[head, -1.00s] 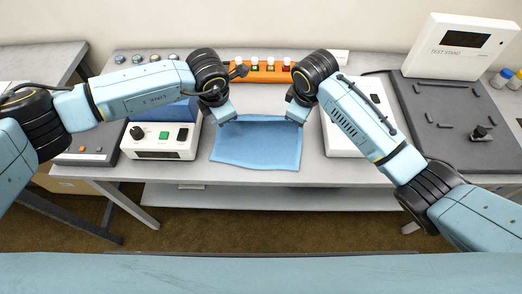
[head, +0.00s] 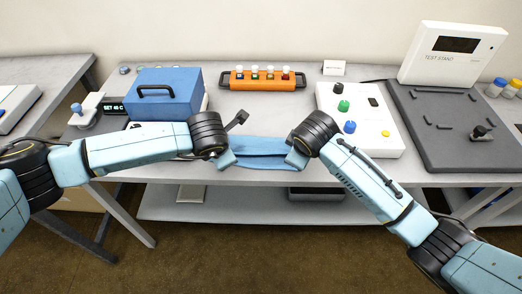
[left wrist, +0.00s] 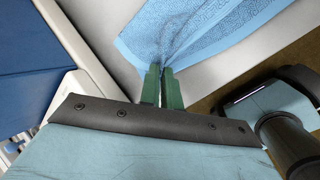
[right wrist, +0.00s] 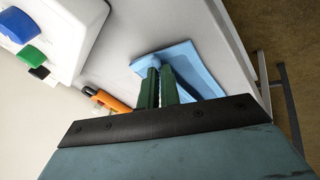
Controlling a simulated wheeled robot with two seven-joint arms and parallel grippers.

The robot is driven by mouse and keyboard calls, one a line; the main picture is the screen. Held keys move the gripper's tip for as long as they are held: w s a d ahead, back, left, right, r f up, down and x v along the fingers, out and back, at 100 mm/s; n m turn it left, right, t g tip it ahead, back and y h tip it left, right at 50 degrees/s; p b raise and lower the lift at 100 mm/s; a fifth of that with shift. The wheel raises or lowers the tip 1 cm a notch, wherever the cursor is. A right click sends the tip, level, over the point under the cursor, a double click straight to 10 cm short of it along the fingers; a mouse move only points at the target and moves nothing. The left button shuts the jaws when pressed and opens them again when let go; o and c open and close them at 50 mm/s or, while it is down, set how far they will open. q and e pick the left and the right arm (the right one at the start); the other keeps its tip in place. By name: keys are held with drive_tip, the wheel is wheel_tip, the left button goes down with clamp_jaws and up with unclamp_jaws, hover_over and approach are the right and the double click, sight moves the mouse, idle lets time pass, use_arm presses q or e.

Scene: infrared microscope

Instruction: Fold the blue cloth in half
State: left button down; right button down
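The blue cloth (head: 262,146) lies at the front edge of the table between my two grippers and shows as a narrow, doubled band. My left gripper (head: 230,157) is shut on its left end; the left wrist view shows the cloth (left wrist: 205,28) bunched and creased at the fingertips (left wrist: 162,72). My right gripper (head: 294,157) is at the right end; in the right wrist view its fingers (right wrist: 158,74) are close together with cloth (right wrist: 195,65) at the tips.
The grey table (head: 230,110) is bare behind the cloth. A blue box with a handle (head: 165,95) stands left, an orange rack (head: 262,79) at the back, and a white panel with knobs (head: 360,120) right. A test stand (head: 455,55) is farther right.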

use_arm(q)
drive_tip(key=c, duration=1.3)
unclamp_jaws()
drive_tip(key=shift+a, duration=0.1)
use_arm(e)
drive_tip(key=c, duration=1.3)
unclamp_jaws()
use_arm(q)
drive_tip(key=v, duration=1)
drive_tip(key=shift+s+r, duration=0.15)
drive_tip(key=shift+s, duration=0.45)
use_arm(e)
drive_tip(key=v, duration=1)
drive_tip(key=shift+s+r, duration=0.15)
drive_tip(key=shift+s, duration=0.45)
use_arm(q)
drive_tip(key=shift+c, duration=0.4)
use_arm(e)
drive_tip(key=shift+c, duration=0.4)
